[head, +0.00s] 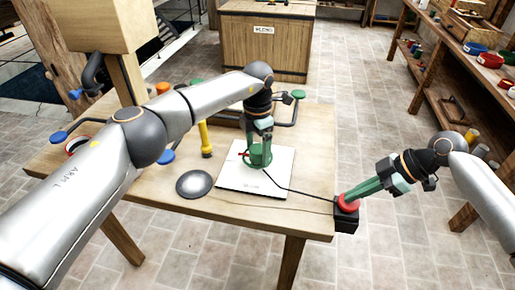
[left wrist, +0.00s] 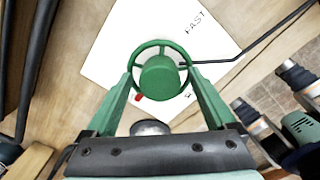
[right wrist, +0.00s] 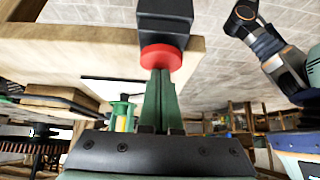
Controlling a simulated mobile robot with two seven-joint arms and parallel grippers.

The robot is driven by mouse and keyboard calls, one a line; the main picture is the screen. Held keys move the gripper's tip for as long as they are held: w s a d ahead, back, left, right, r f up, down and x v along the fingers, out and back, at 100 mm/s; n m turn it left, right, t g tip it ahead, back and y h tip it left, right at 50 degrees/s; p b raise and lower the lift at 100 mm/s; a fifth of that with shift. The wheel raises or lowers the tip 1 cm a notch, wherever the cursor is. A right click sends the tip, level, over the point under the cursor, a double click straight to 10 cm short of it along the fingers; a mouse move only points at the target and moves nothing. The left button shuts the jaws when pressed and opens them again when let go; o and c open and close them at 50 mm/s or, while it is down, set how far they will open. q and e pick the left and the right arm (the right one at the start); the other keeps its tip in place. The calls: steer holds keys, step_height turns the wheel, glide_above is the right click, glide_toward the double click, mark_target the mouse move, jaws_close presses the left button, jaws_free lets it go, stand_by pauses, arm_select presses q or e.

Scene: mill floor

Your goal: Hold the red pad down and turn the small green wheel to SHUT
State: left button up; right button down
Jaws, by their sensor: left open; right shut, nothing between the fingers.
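The small green wheel (head: 259,160) stands on a white plate (head: 236,187) on the table; its round rim and hub (left wrist: 160,76) fill the middle of the left wrist view. My left gripper (left wrist: 160,85) is open, with one finger on each side of the wheel; whether the fingers touch the rim I cannot tell. A small red mark (left wrist: 139,97) shows by the rim. The red pad (head: 347,202) sits on a black box (head: 346,219) at the table's right corner. My right gripper (right wrist: 160,75) is shut and empty, its fingertips at the red pad (right wrist: 161,57), seemingly touching it.
A dark cable (head: 298,190) runs from the plate to the black box. A wooden cabinet (head: 290,52) stands behind; shelves (head: 450,80) line the right.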

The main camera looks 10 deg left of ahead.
arm_select(q)
steer(key=shift+r, duration=0.1)
step_height(320, 180, up, 12)
stand_by(0.4)
step_height(320, 180, up, 7)
steer(key=p, duration=0.7)
glide_above(258, 148)
steer(key=shift+s+f, duration=0.1)
steer(key=shift+f, duration=0.15)
arm_select(e)
step_height(258, 148, up, 7)
